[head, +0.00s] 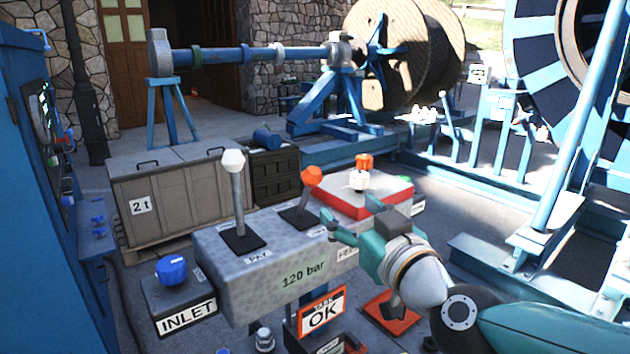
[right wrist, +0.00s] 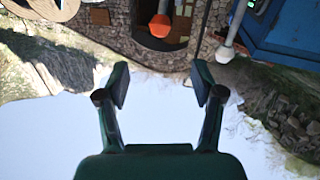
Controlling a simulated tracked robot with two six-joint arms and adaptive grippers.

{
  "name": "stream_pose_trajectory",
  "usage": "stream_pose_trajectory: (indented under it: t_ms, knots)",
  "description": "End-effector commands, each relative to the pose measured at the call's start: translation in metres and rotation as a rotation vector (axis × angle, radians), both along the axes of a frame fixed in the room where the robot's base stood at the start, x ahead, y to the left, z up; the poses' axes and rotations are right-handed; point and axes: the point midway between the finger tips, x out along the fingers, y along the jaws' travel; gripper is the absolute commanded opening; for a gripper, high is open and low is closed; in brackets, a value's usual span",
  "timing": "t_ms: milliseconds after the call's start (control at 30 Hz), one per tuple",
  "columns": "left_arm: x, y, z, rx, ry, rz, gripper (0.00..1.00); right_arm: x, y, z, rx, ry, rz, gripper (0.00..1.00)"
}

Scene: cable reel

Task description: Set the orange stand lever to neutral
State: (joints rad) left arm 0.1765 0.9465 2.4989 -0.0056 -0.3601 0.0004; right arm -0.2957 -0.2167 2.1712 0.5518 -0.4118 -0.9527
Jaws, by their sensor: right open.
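The orange-knobbed lever (head: 311,177) stands in the middle of a grey control box (head: 262,282) marked 120 bar. Its stem tilts, with the knob leaning to the right of its black slot plate. My right gripper (head: 350,214) is open, with teal fingers, just right of the orange lever and apart from it. In the right wrist view the orange knob (right wrist: 160,26) shows beyond the gap between the open fingertips (right wrist: 160,84), with nothing between them. My left gripper is out of view.
A white-knobbed lever (head: 234,165) stands nearly upright to the left on the same box. A red-edged panel (head: 350,202) with an orange and white knob (head: 360,175) is behind my right gripper.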

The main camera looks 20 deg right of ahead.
Motion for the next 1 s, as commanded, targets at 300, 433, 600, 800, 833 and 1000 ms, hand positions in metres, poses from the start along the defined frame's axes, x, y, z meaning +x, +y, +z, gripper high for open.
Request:
stream_pose_trajectory:
  t_ms: [300, 433, 600, 800, 833, 1000]
  knots:
    - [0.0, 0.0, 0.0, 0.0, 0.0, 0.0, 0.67, 0.063, 0.006, -0.002, -0.001, 0.006, 0.0, 0.67]
    - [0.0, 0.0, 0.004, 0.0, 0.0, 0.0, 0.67, 0.091, 0.009, -0.001, -0.002, 0.006, 0.001, 0.67]
    - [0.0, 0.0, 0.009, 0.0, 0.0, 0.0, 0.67, 0.124, 0.011, -0.001, 0.001, 0.005, 0.001, 0.67]
    - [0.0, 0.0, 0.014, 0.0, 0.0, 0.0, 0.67, 0.148, 0.014, -0.001, 0.001, 0.004, 0.003, 0.67]
    - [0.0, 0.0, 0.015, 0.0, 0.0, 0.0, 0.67, 0.15, 0.014, -0.001, 0.001, 0.004, 0.003, 0.67]
    - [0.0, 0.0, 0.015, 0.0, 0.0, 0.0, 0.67, 0.155, 0.015, -0.002, 0.0, 0.003, 0.004, 0.67]
